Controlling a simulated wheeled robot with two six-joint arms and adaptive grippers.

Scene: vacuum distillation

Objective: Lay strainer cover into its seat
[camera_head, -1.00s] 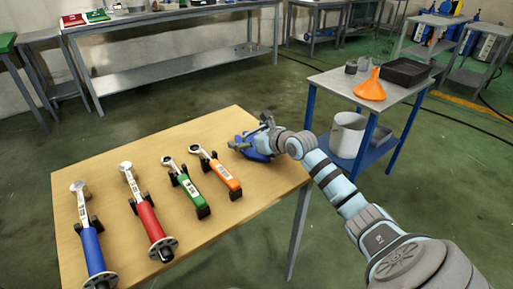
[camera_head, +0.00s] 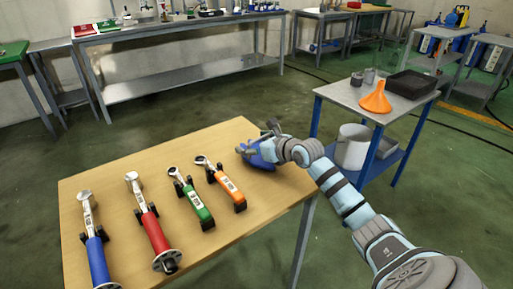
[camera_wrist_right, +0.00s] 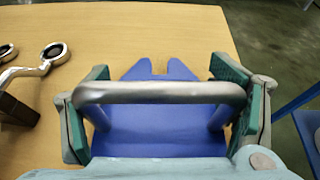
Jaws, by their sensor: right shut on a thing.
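A blue piece (camera_head: 259,158) with a grey bar handle (camera_wrist_right: 160,93) is at the right end of the wooden table; I take it for the strainer cover. In the right wrist view its blue body (camera_wrist_right: 155,135) has a notch at the far edge. My right gripper (camera_head: 266,143) is at this piece, with its green-padded fingers (camera_wrist_right: 163,72) at the two ends of the handle, shut on it. I cannot tell whether the piece touches the table. I cannot make out a separate seat. My left gripper is not in view.
Several wrench-like tools lie on the wooden table (camera_head: 140,150) to the left: blue (camera_head: 96,258), red (camera_head: 155,232), green (camera_head: 197,207) and orange (camera_head: 230,188). A side table at right holds an orange funnel (camera_head: 376,99) and a black tray (camera_head: 411,84).

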